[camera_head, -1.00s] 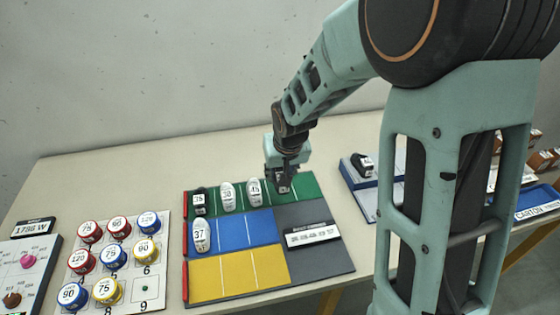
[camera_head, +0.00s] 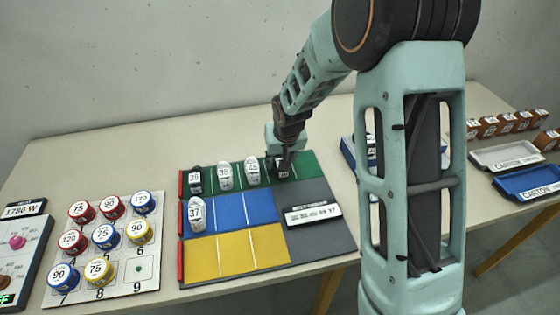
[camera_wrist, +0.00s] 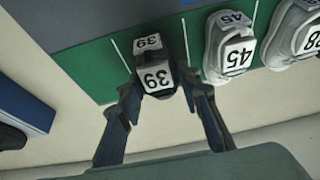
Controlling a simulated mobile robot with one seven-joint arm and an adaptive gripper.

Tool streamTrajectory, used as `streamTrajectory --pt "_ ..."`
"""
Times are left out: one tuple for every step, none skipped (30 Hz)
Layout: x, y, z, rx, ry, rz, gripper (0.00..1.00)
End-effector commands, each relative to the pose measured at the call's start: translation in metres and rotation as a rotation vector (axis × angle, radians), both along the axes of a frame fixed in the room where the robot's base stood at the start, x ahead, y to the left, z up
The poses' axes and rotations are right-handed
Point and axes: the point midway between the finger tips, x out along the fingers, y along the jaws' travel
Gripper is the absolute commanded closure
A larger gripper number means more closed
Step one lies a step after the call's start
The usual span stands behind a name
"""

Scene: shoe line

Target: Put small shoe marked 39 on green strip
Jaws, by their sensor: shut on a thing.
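The small dark shoe marked 39 (camera_wrist: 157,77) is between the fingers of my gripper (camera_wrist: 162,100) in the wrist view, over the green strip (camera_wrist: 90,62). My gripper is shut on it. In the head view my gripper (camera_head: 283,165) is at the right part of the green strip (camera_head: 309,163), just right of the white shoe marked 45 (camera_head: 252,172). The fingers mostly hide the held shoe there. I cannot tell whether its sole touches the strip.
A white shoe marked 38 (camera_head: 225,175) and a dark one marked 35 (camera_head: 195,179) stand left on the green strip. A shoe marked 37 (camera_head: 195,213) is on the blue strip (camera_head: 232,210). The yellow strip (camera_head: 236,252) is empty. A blue box (camera_head: 351,157) stands right of the board.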

Motion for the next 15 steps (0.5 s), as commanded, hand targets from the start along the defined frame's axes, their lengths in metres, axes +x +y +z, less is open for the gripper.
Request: streamTrajectory --pt "0.0 0.0001 0.0004 0.0 0.0 0.0 0.93" --pt "0.0001 0.0 -0.0004 0.0 0.0 0.0 0.93" --pt "-0.0001 0.0001 -0.002 0.0 0.0 0.0 0.93" --pt "-0.0001 0.0001 -0.0034 0.0 0.0 0.0 0.93" --pt "-0.0001 0.0001 -0.0045 0.0 0.0 0.0 0.93" --pt "-0.0001 0.0001 -0.0036 0.0 0.0 0.001 0.66" --pt "-0.0002 0.0001 -0.003 0.0 0.0 0.001 0.63" --pt "-0.0002 0.0001 -0.0029 0.0 0.0 0.001 0.59" --pt "-0.0003 0.0 -0.003 -0.001 0.001 0.001 0.55" --pt "-0.0003 0.0 -0.003 -0.001 0.001 0.001 0.52" --pt "-0.0003 0.0 -0.003 -0.001 0.001 0.001 0.51" --pt "-0.0003 0.0 -0.0029 -0.001 0.001 0.001 0.51" --pt "-0.0003 0.0 -0.0029 -0.001 0.001 0.001 0.51" --pt "-0.0003 0.0 -0.0029 -0.001 0.001 0.001 0.51" --pt "-0.0003 0.0 -0.0029 -0.001 0.001 0.001 0.51"
